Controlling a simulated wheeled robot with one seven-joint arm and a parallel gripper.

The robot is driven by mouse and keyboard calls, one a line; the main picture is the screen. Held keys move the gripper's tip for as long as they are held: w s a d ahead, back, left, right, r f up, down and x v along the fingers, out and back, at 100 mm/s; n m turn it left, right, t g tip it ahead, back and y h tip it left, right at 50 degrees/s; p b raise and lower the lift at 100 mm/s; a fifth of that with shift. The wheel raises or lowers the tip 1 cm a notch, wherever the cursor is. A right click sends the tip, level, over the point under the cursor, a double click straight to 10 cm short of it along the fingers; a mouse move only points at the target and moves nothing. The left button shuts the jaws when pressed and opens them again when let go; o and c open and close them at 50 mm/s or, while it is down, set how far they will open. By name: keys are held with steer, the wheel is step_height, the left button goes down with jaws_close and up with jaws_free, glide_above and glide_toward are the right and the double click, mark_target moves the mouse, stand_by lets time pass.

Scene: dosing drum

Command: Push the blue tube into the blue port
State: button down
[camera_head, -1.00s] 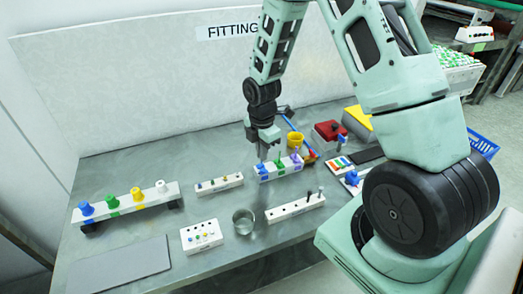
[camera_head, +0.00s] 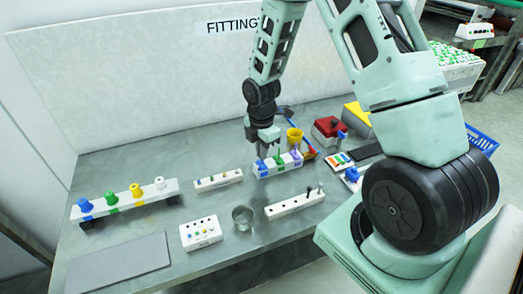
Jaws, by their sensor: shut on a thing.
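The blue tube (camera_head: 262,163) is at the left end of a small white rack (camera_head: 281,168), beside a green and a purple tube. My gripper (camera_head: 263,152) points down over that end of the rack, shut on the top of the blue tube. The tube still appears to be in or right at the rack; any gap beneath it is too small to tell. The blue port (camera_head: 86,206) is the leftmost fitting on a raised white rail (camera_head: 125,204) at the left of the table, well away from my gripper. The fingertips are small and partly hidden.
Green (camera_head: 111,198), yellow (camera_head: 135,190) and white ports (camera_head: 160,183) share the rail. A low white strip (camera_head: 218,181), a metal cup (camera_head: 242,217), a button box (camera_head: 201,234) and a peg strip (camera_head: 294,205) stand between. A grey mat (camera_head: 118,265) lies in front.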

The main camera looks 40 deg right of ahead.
steer(key=shift+f+b, duration=0.7)
steer(key=shift+f, duration=0.7)
stand_by(0.9)
steer(key=c, duration=1.5)
jaws_free()
steer(key=shift+r, duration=0.15)
step_height(320, 180, up, 17)
steer(key=shift+r+b, duration=0.15)
steer(key=shift+b, duration=0.4)
